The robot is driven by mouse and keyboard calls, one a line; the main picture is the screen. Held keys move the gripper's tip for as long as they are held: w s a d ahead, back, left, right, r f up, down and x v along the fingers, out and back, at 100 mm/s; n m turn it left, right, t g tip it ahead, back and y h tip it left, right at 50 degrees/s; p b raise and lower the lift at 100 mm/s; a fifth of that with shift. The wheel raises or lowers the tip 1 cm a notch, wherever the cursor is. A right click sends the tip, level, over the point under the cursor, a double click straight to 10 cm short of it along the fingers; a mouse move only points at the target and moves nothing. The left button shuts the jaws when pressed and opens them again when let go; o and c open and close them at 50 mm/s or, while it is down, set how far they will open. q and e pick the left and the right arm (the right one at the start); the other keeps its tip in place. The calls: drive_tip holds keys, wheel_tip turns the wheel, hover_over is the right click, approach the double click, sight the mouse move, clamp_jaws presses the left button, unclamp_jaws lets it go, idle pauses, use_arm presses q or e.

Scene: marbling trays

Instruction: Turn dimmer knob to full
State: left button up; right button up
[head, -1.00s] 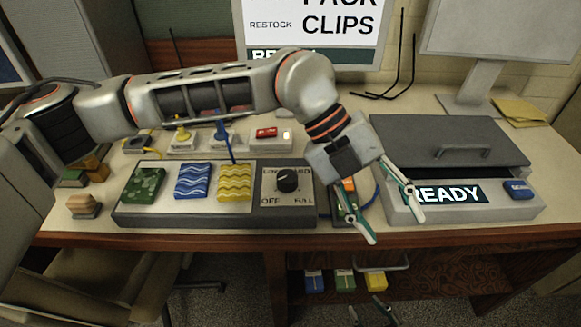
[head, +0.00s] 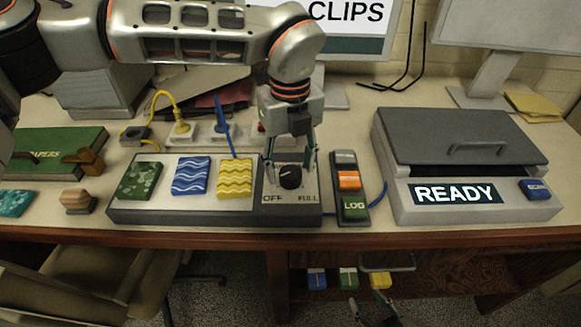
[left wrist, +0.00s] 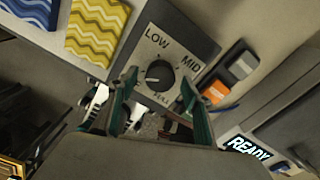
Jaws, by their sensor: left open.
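The black round dimmer knob (head: 290,178) sits on a light dial plate at the right end of the grey control panel (head: 215,218). In the left wrist view the knob (left wrist: 160,76) has a light pointer mark on its left side; LOW, MID and part of FULL show around it. In the head view OFF and FULL are printed below it. My left gripper (head: 292,166) points down at the knob. Its fingers are open, one on each side of it; I cannot tell whether they touch it. My right gripper (head: 371,314) shows only partly at the bottom edge, fingers apart.
Green, blue and yellow patterned tiles (head: 191,176) lie on the panel left of the knob. A switch block with a LOG button (head: 354,208) stands close on its right. A grey lidded box with a READY sign (head: 457,193) is further right. Plugs and cords (head: 182,130) lie behind.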

use_arm(q)
drive_tip(key=shift+f, duration=0.65)
drive_tip(key=c, duration=1.1)
drive_tip(key=shift+m, duration=0.3)
